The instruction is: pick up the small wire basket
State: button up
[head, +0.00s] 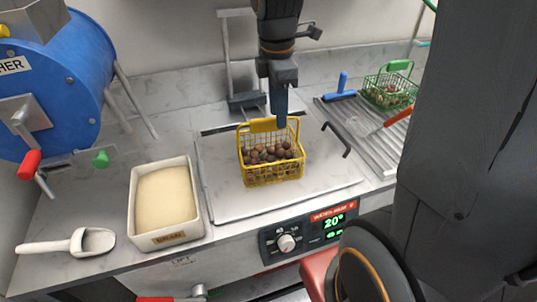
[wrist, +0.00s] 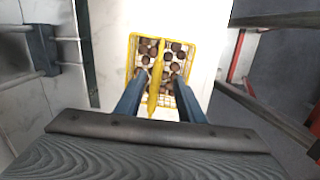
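A yellow wire basket (head: 272,172) full of brown chestnuts stands upright on the flat metal plate, with its yellow handle raised. The basket also shows in the wrist view (wrist: 190,105), below my gripper, with its handle running between the two blue fingers. My gripper (head: 281,123) points down at the basket's handle from above. Its fingers (wrist: 160,78) are apart, with a gap on each side of the handle, and it holds nothing. A second wire basket, green (head: 388,92), with chestnuts in it, stands on the ribbed drainboard at the back right.
A white bin (head: 143,207) of pale grain and a white scoop (head: 72,243) are at left. A blue drum machine (head: 60,85) stands behind them. A metal frame (head: 228,55) rises behind the plate (head: 225,200). A blue-handled tool (head: 341,88) and red-handled tool (head: 398,118) lie at right.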

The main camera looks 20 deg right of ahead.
aim_at(271, 119)
jog(key=shift+w+a+f+g+y, duration=0.1)
jog(key=shift+a+f+g+y, duration=0.2)
jog(key=shift+a+f, duration=0.5)
jog(key=shift+f, duration=0.8)
jog(key=shift+w+a+f+p, duration=0.15)
jog(key=shift+f+p, duration=0.3)
jog(key=shift+f, duration=0.9)
jog(key=shift+w+a+f+p, duration=0.15)
jog(key=shift+f+p, duration=0.3)
jog(key=shift+f, duration=0.9)
jog(key=shift+d, duration=0.1)
jog(key=shift+w, duration=0.1)
grip_shut()
